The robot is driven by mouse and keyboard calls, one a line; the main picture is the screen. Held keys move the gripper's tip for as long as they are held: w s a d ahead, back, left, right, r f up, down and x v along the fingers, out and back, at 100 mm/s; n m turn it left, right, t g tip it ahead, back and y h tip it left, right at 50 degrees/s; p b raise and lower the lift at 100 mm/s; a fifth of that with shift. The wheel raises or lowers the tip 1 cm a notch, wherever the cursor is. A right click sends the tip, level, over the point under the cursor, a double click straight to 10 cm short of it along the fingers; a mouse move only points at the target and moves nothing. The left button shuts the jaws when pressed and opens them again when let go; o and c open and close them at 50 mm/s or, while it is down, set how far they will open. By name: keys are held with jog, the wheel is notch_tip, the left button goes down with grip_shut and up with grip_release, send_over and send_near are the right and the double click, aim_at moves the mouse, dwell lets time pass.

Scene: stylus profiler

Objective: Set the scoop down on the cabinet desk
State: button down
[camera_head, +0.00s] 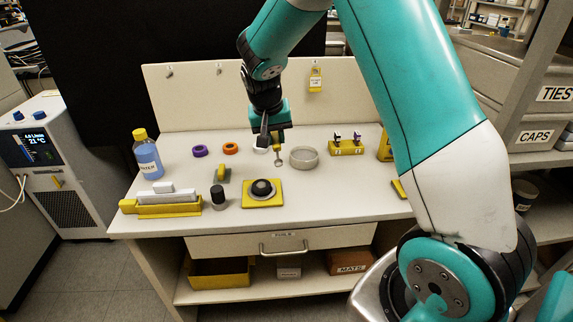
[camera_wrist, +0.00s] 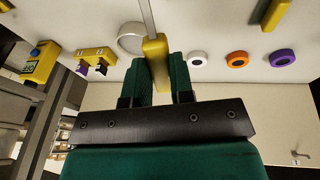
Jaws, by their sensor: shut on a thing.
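My gripper (camera_head: 268,138) is over the back middle of the cabinet desk (camera_head: 330,205). It is shut on the scoop (camera_head: 278,157), which hangs with its small metal end pointing down. In the wrist view the scoop's yellow handle (camera_wrist: 156,62) sits between the green fingers of my gripper (camera_wrist: 163,75), and its thin metal shaft runs out of the top of the picture. The scoop's tip is outside the wrist view. I cannot tell whether the tip touches the desk.
A round grey dish (camera_head: 304,158) stands just right of the scoop. Orange (camera_head: 231,148) and purple (camera_head: 200,151) rings lie to the left, with a white ring (camera_wrist: 197,59) nearby. A yellow holder (camera_head: 346,148) stands right.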

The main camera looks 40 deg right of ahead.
jog(key=s+d+r+m+g+y, duration=0.2)
jog(key=s+d+r+m, duration=0.1)
jog(key=s+d+m, duration=0.65)
notch_tip(320, 180, up, 3)
jog(key=m+y+b, duration=0.1)
jog(key=m+b, duration=0.1)
jog(key=m, duration=0.6)
send_over(359, 194)
jog(key=shift+t, duration=0.3)
notch_tip(359, 194, down, 20)
jog(key=shift+w+f, duration=0.1)
jog(key=shift+f, duration=0.1)
jog(key=c, duration=1)
grip_release()
